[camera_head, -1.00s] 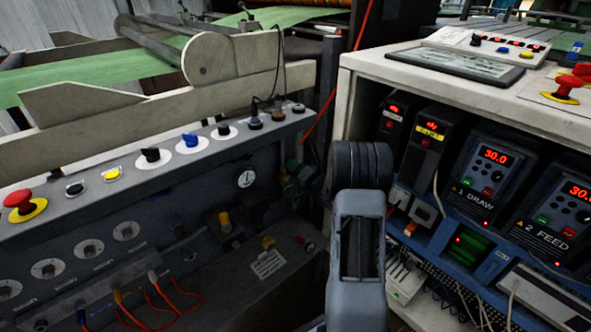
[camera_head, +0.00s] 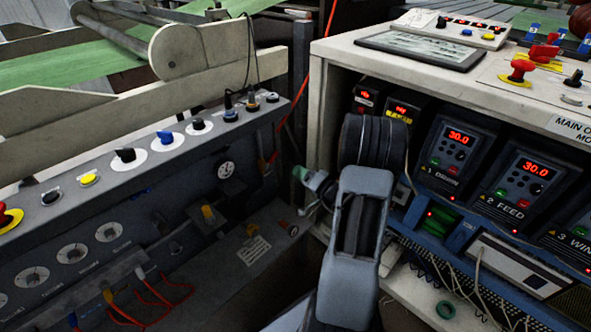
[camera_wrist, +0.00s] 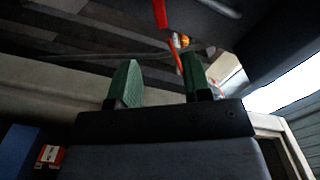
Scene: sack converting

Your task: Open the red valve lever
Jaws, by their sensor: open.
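My gripper (camera_wrist: 160,84) shows in the wrist view as two green-padded fingers, apart with nothing between them. In the head view, my gripper (camera_head: 314,182) is partly hidden behind my wrist, in the gap between the grey panel and the white cabinet. I cannot clearly identify the red valve lever. A red bar (camera_wrist: 160,13) shows at the top of the wrist view, beyond the fingertips and apart from them. I cannot tell whether it is the lever or part of a red cable.
The grey control panel (camera_head: 60,215) with knobs and orange cables stands at left. The white cabinet (camera_head: 470,85) with lit drive displays is close at right. A red emergency button (camera_head: 519,70) sits on its top. A red cable (camera_head: 333,18) runs behind the gap.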

